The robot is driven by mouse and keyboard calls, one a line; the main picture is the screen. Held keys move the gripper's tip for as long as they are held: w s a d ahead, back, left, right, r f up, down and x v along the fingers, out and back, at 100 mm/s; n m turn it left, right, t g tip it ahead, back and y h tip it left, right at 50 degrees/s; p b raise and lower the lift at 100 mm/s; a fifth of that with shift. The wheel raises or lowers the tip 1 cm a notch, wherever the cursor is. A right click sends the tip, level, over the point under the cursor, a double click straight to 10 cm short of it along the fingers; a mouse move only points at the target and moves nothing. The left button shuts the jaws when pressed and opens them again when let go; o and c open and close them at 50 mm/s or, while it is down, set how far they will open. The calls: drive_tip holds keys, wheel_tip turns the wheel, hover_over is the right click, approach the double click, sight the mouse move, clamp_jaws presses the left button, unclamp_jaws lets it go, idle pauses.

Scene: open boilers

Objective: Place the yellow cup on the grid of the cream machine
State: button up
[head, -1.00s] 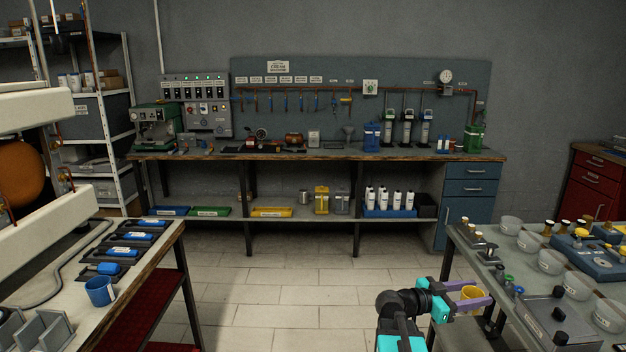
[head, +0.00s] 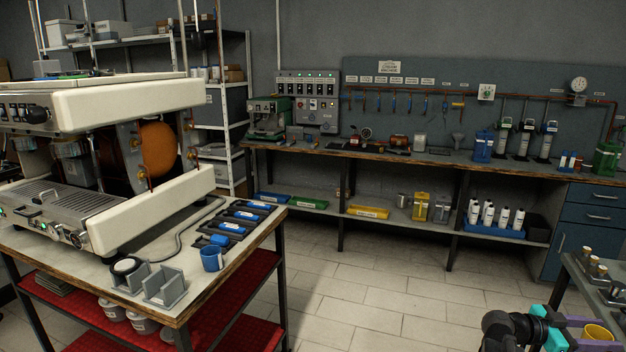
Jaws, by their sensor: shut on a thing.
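The yellow cup (head: 598,333) is at the lower right of the head view, between the purple fingers of my gripper (head: 590,326). My gripper is shut on it; the picture's edge cuts off part of the gripper. The cream machine (head: 150,92) stands on the table at the left. Its metal grid (head: 45,196) is at the machine's lower front, at the far left of the view. My gripper and the cup are far to the right of the machine.
A blue cup (head: 212,259) stands near the right corner of the machine's table (head: 262,243), beside grey holders (head: 165,287). Several blue-handled tools lie behind it. Tiled floor (head: 370,300) is clear between this table and the right table (head: 590,280). A long workbench (head: 400,160) lines the back wall.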

wheel_tip(320, 180, up, 14)
drive_tip(key=f, duration=0.1)
drive_tip(key=w+a+f+n+t, duration=0.35)
drive_tip(key=w+a, duration=0.55)
drive_tip(key=a, duration=0.3)
drive_tip(key=w+a+f+n+t, duration=0.2)
drive_tip(key=w+a+f+t, duration=0.3)
drive_tip(key=w+a, duration=0.55)
drive_tip(key=a+f+n+t+y, duration=0.1)
drive_tip(key=a+f, duration=0.4)
drive_tip(key=a, duration=0.9)
drive_tip(key=a+f+n+t+y, duration=0.2)
drive_tip(key=a+f+n+t, duration=0.1)
drive_tip(key=a, duration=1.1)
wheel_tip(320, 180, down, 2)
drive_tip(key=shift+s+a+f+t, duration=0.1)
drive_tip(key=shift+s+a+t, duration=0.2)
drive_tip(key=shift+t, duration=0.55)
